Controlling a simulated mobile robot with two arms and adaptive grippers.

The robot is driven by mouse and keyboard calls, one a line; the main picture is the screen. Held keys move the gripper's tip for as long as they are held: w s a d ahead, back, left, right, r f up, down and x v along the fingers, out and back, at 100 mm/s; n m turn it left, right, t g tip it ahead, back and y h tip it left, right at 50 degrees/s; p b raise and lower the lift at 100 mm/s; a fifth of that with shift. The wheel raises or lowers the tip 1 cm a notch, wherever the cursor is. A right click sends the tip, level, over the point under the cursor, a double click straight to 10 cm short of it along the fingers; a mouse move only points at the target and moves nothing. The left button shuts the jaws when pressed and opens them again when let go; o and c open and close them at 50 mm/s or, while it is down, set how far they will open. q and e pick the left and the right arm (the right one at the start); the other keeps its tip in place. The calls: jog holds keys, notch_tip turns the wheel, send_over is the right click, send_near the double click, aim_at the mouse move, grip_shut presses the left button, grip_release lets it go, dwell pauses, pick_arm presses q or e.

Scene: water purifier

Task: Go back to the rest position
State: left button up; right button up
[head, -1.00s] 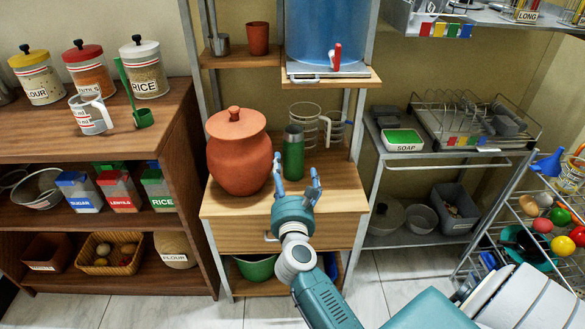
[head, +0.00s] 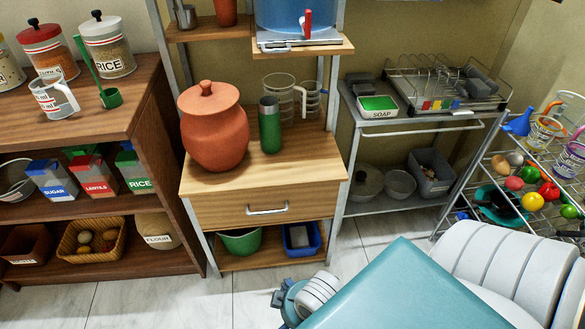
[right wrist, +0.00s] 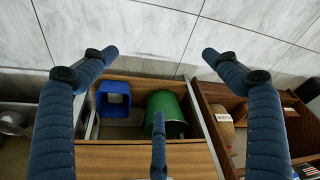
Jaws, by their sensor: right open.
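My right gripper (right wrist: 158,58) is open and empty in the right wrist view, its blue fingers spread wide. Below it in that view are the wooden drawer cabinet (right wrist: 125,158), the green bucket (right wrist: 167,113) and the blue bin (right wrist: 114,99). The clay pot (head: 214,130) and the green flask (head: 269,127) stand upright on the cabinet top, apart from the arm. My left gripper is in no view.
A glass pitcher (head: 279,90) stands behind the flask. A wooden shelf (head: 140,95) with jars is on the left. A metal rack (head: 400,136) and a wire rack (head: 474,212) with colourful produce are on the right. The tiled floor (head: 95,300) is clear at the lower left.

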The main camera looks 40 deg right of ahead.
pick_arm(q)
jog(key=shift+p, duration=0.35)
pick_arm(e)
jog(key=shift+s+d, duration=0.1)
pick_arm(q)
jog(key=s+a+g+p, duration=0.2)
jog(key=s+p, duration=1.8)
jog(key=p, duration=1.2)
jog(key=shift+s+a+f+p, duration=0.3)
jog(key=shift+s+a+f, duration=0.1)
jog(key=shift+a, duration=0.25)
pick_arm(e)
jog(key=s+d+g, duration=0.2)
jog(key=s+d, duration=0.1)
jog(key=s, duration=1.7)
jog(key=shift+s+d+f, duration=0.15)
jog(key=shift+s+f, duration=0.15)
jog(key=shift+f, duration=0.1)
